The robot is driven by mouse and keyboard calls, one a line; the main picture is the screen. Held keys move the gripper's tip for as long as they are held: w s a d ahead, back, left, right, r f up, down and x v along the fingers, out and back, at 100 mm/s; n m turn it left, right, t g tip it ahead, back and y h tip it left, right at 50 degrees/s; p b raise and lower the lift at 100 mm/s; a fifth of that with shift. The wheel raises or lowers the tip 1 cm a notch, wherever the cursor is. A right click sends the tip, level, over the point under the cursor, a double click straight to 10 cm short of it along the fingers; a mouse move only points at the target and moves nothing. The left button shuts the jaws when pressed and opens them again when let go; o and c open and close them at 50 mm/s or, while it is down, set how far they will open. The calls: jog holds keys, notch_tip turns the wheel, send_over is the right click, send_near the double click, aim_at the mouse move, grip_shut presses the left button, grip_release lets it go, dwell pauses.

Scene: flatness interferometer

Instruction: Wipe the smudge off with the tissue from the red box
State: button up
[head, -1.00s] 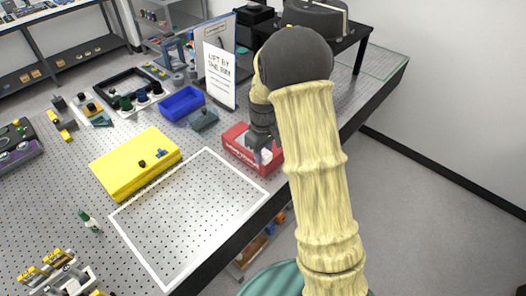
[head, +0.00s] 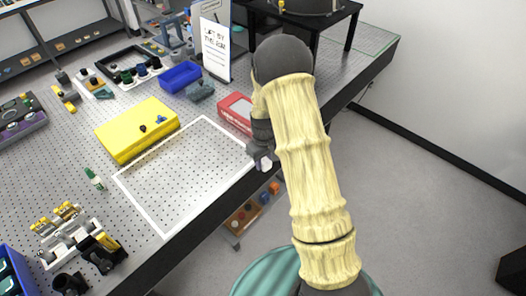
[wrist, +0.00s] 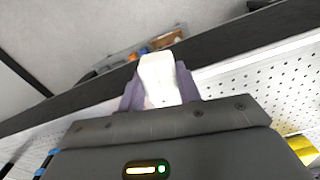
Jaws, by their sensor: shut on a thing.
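My gripper (head: 263,163) is at the table's front edge, just right of the white-outlined area and in front of the red box. In the wrist view my gripper (wrist: 160,92) has its purple fingers shut on a white tissue (wrist: 159,75). The tissue is barely visible in the head view. The red box (head: 236,110) stands on the table behind my gripper, partly hidden by my arm. I cannot make out a smudge in either view.
The perforated table (head: 60,170) has a white-outlined clear area (head: 180,170). Metal fixtures (head: 75,235) sit at the near left.

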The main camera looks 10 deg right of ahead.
jog(key=s+f+m, duration=0.2)
jog(key=s+f, duration=0.2)
jog(key=f, duration=0.7)
jog(key=s+f+m, duration=0.2)
jog(key=s+f, duration=0.3)
jog(key=f, duration=0.7)
jog(key=shift+s+a+m+b, duration=0.15)
jog(key=shift+m+b, duration=0.2)
jog(key=shift+m, duration=0.05)
jog(key=shift+a, duration=0.1)
